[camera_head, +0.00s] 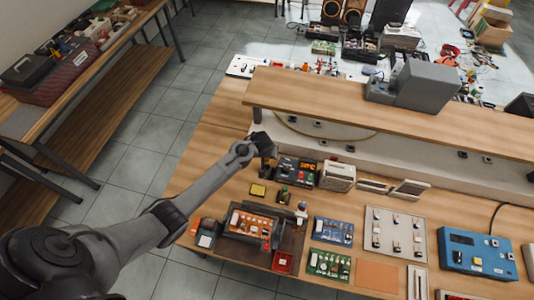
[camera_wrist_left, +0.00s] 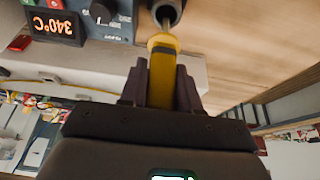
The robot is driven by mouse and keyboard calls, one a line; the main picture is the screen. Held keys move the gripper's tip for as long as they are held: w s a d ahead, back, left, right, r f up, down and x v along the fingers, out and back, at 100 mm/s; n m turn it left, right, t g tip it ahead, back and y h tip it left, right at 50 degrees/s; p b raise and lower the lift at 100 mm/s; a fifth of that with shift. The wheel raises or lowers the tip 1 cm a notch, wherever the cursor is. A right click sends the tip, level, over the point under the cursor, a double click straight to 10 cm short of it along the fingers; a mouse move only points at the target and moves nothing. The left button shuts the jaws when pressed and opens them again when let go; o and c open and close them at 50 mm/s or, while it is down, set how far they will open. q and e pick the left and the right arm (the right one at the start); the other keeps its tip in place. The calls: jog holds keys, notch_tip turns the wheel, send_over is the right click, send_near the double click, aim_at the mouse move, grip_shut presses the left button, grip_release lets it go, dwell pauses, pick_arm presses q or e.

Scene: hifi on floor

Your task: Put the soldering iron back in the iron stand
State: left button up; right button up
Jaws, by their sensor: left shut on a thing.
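The soldering iron's yellow handle (camera_wrist_left: 163,62) is clamped between the dark fingers of my left gripper (camera_wrist_left: 160,85) in the left wrist view. Its thin metal shaft points toward a dark grey round tube, seemingly the iron stand's holder (camera_wrist_left: 168,10), at the top edge. The shaft's front end is at the tube's opening; how far inside it lies I cannot tell. In the head view my left gripper (camera_head: 266,147) is over the back of the bench, beside the soldering station (camera_head: 296,170); the iron and stand are hard to make out there. My right gripper is out of view.
The station's display (camera_wrist_left: 56,27) reads 340°C in the wrist view. A raised wooden shelf (camera_head: 400,112) runs behind the gripper. An orange board (camera_head: 252,222), blue board (camera_head: 333,231) and blue box (camera_head: 476,252) lie on the bench in front. A beige box (camera_head: 337,176) stands right of the station.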

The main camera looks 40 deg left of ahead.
pick_arm(q)
jog(key=shift+f+b, duration=0.7)
jog(key=shift+f, duration=0.8)
jog(key=shift+f+b, duration=0.6)
jog(key=shift+f, duration=0.45)
jog(key=o, duration=1.6)
jog(key=shift+r, duration=0.1)
notch_tip(320, 180, up, 4)
jog(key=p, duration=0.4)
jog(key=shift+p, duration=0.3)
jog(key=shift+r+p, duration=1.45)
jog(key=shift+p, duration=0.15)
